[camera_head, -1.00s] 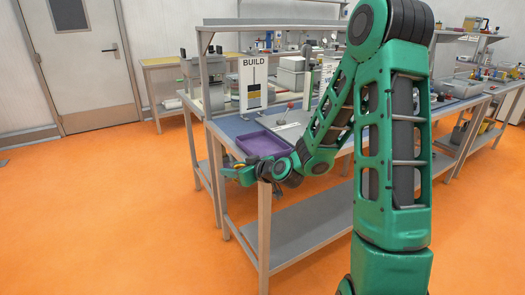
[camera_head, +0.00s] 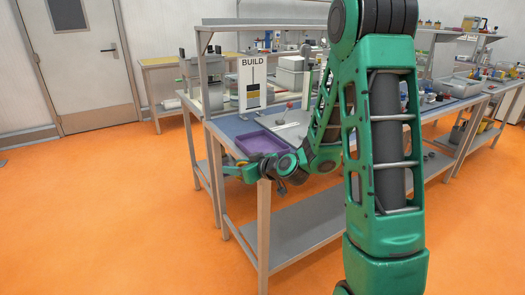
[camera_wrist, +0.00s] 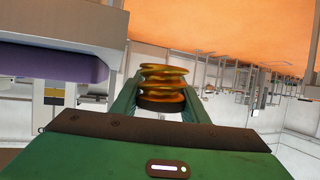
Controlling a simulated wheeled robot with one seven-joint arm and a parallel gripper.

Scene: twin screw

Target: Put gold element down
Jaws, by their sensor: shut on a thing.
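My gripper (camera_wrist: 164,98) is shut on the gold element (camera_wrist: 163,76), a ribbed, shiny gold piece with a dark end, held between the two green fingers in the wrist view. In the head view, my gripper (camera_head: 236,171) is at the left front corner of the workbench (camera_head: 222,128), beside its edge. The gold element cannot be made out clearly there. A purple tray (camera_head: 262,143) lies on the bench just behind my gripper. Its side also shows at the left of the wrist view (camera_wrist: 50,62), apart from the gold element.
A BUILD sign (camera_head: 252,82) with a dark and gold picture stands on the bench behind the tray. A lower grey shelf (camera_head: 310,215) runs under the bench. The orange floor (camera_head: 110,215) to the left is clear. My arm hides part of the bench.

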